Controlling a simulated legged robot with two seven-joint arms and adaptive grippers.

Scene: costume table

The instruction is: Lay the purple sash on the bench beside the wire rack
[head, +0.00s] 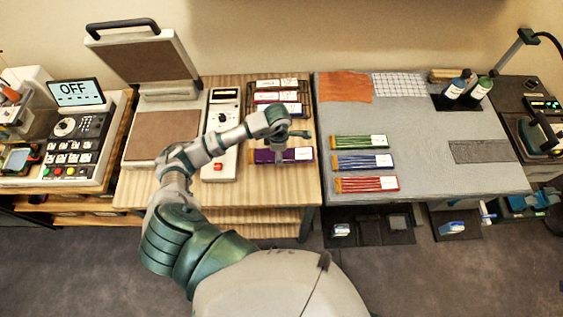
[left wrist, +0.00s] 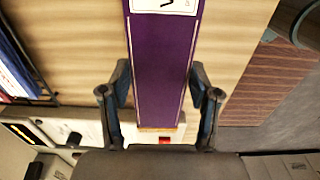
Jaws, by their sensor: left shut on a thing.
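The purple sash (head: 264,156) is a long flat folded strip with a white label at its right end. In the head view it lies across the wooden bench (head: 262,190), in front of the wire rack (head: 305,95). My left gripper (head: 282,152) is over its middle, pointing down. My right gripper is not in view.
The rack holds red, blue and white-labelled folded pieces. A white control box (head: 219,165) stands left of the sash, beside an open press (head: 162,135). A grey-covered table (head: 445,135) adjoins at right, with green, blue and red bundles. The bench front is clear.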

